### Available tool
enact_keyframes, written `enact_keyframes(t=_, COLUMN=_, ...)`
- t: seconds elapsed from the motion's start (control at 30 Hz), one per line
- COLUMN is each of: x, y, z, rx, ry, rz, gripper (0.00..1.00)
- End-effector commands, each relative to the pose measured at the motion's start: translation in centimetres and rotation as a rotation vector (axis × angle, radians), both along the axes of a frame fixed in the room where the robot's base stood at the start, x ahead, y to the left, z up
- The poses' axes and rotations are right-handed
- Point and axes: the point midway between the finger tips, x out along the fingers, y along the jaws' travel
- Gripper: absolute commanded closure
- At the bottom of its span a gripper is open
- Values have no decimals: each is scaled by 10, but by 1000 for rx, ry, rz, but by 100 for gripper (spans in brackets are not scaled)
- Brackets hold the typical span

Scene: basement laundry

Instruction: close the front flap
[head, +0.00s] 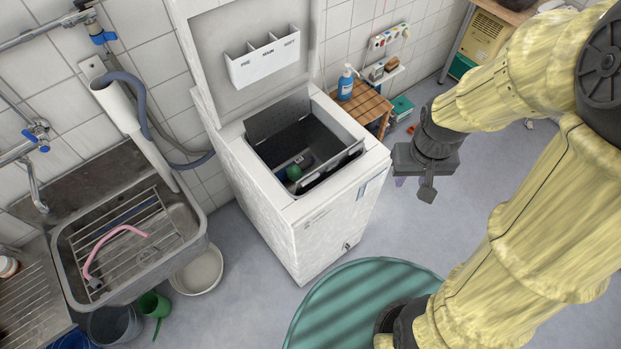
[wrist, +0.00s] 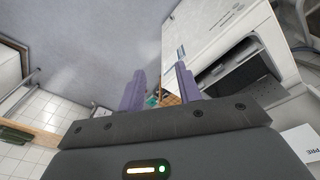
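The white top-loading washer (head: 262,220) stands with its lid (head: 235,35) raised. Inside the top opening, a dark grey rear flap (head: 278,116) stands up at the back. The front flap (head: 335,172) shows as a slotted grey strip along the near edge of the opening, tilted up and not lying over the drum. A green item (head: 293,172) lies inside the dark drum. My gripper (head: 413,186) is to the right of the washer, apart from it. In the wrist view its purple fingers (wrist: 161,88) are spread with nothing between them, and the washer's opening (wrist: 235,72) is at right.
A wooden stool (head: 362,105) with a blue bottle (head: 346,84) stands behind the washer's right side. A metal sink (head: 130,235) is at left, with a white basin (head: 197,270) below it. A round green mat (head: 350,300) lies in front.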

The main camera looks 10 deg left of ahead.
Motion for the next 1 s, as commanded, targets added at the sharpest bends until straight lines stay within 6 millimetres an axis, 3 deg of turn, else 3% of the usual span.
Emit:
enact_keyframes(t=0.1, x=7, y=27, z=-27, rx=-67, ry=105, rz=175, gripper=65)
enact_keyframes(t=0.47, x=14, y=98, z=-94, rx=-394, ry=375, rz=681, gripper=65)
enact_keyframes(t=0.77, x=12, y=163, z=-140, rx=-797, ry=511, rz=1052, gripper=65)
enact_keyframes(t=1.0, x=-1, y=227, z=-168, rx=-1196, ry=532, rz=1285, gripper=65)
